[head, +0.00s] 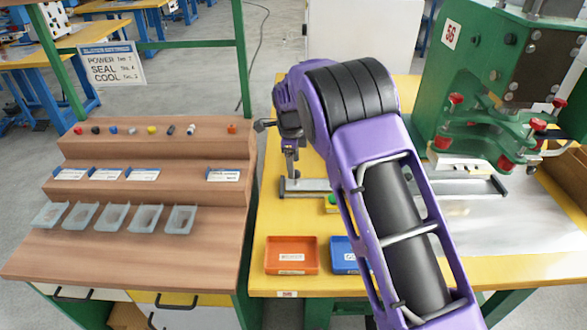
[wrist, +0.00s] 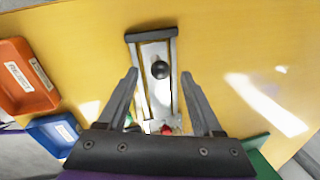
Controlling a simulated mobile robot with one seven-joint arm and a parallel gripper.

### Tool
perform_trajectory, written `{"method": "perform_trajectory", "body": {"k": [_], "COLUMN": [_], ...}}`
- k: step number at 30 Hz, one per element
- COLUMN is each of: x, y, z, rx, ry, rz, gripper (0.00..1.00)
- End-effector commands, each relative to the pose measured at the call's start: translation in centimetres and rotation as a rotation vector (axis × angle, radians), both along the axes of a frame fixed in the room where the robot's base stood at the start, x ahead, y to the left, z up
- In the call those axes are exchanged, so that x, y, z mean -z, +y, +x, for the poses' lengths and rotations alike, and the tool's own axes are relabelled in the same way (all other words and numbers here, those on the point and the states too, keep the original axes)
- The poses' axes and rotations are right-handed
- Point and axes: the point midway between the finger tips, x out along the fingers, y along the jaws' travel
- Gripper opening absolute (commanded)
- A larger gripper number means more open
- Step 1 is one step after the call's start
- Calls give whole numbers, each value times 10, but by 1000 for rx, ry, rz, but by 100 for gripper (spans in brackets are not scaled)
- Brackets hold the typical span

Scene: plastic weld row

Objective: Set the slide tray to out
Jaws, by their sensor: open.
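The slide tray is a grey metal slide with a dark bar across its end and a round black knob (wrist: 160,69); its rail (wrist: 146,85) runs up the middle of the wrist view. In the head view the rail (head: 318,186) lies left to right on the yellow bench, its middle hidden behind my arm. My gripper (wrist: 159,74) is open, with one finger on each side of the rail and the knob between the fingertips in the picture. I cannot tell whether they touch it. In the head view my gripper (head: 290,172) points down over the rail's left end.
An orange bin (head: 291,256) and a blue bin (head: 345,255) stand at the bench's front. A green machine (head: 480,100) with red knobs stands over the rail's right part. A wooden stepped rack (head: 150,200) with small parts and clear trays is at left.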

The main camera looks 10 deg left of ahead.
Motion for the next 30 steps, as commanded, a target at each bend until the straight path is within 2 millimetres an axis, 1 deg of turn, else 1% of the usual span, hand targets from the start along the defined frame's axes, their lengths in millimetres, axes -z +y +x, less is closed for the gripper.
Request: {"method": "perform_trajectory", "body": {"k": [1,9,12,15,18,21,30], "x": [-16,-81,-102,-118,-128,-134,-136], "y": [1,1,1,0,1,1,1], "z": [-2,-15,-19,-22,-25,-26,-27], "rx": [0,-2,0,0,0,0,0], "ry": [-5,-4,-3,-2,-1,-1,0], "rz": [2,3,2,2,2,2,1], "gripper": [67,67,67,67,67,67,67]}}
